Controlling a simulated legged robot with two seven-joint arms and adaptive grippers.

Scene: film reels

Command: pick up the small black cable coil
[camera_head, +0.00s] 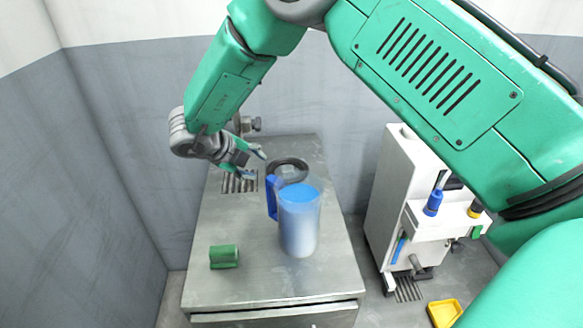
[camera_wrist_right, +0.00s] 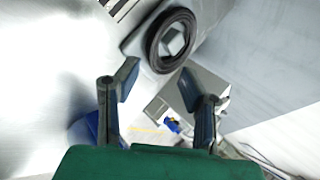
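The small black cable coil (camera_head: 287,161) lies toward the back of the steel table, partly hidden behind a pitcher in the head view. In the right wrist view the coil (camera_wrist_right: 153,44) shows as a dark ring beyond the fingertips. My right gripper (camera_head: 257,165) is just left of the coil in the head view. In the right wrist view the gripper (camera_wrist_right: 158,84) has its two fingers spread apart with nothing between them; the coil is apart from them. My left gripper is not in view.
A frosted pitcher (camera_head: 299,226) with blue lid and handle stands just in front of the coil. A green cylinder (camera_head: 224,256) lies at the table's front left. The steel table (camera_head: 262,283) is bare near its front. A white cart (camera_head: 385,195) stands to the right.

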